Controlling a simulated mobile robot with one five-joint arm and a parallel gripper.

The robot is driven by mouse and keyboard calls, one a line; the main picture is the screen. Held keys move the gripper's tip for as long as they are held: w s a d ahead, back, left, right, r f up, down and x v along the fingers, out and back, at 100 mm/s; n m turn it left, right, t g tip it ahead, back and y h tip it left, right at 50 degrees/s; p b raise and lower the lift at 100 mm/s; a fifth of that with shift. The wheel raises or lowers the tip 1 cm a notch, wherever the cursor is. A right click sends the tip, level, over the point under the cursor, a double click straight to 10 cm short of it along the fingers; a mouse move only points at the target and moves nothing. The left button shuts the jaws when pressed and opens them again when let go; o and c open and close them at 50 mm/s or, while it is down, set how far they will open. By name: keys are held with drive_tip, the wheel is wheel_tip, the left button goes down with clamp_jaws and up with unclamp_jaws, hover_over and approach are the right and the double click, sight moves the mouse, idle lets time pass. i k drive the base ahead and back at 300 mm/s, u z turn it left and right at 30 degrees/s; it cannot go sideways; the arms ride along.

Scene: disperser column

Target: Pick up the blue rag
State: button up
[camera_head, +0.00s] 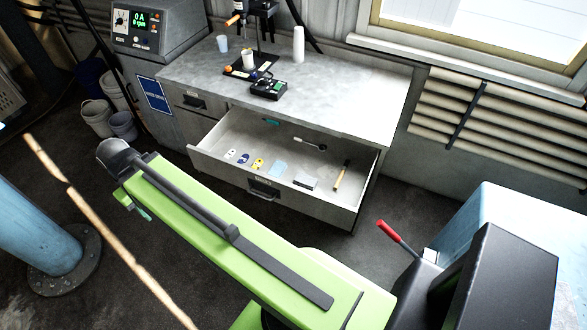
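I cannot make out my gripper's fingers. The rag is apart from the visible part of my arm.
The drawer also holds a grey block (306,182), a wooden-handled tool (342,175), a ladle-like tool (311,144) and small cards. Buckets (98,114) stand left of the bench. A blue column (38,232) stands at left. A red-handled lever (390,232) is at lower right.

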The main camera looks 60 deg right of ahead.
sight(279, 168)
drive_tip(key=z, duration=2.25)
drive_tip(key=k, duration=0.7)
drive_tip(key=u, duration=0.65)
drive_tip(key=i, duration=1)
drive_tip(key=z, duration=0.1)
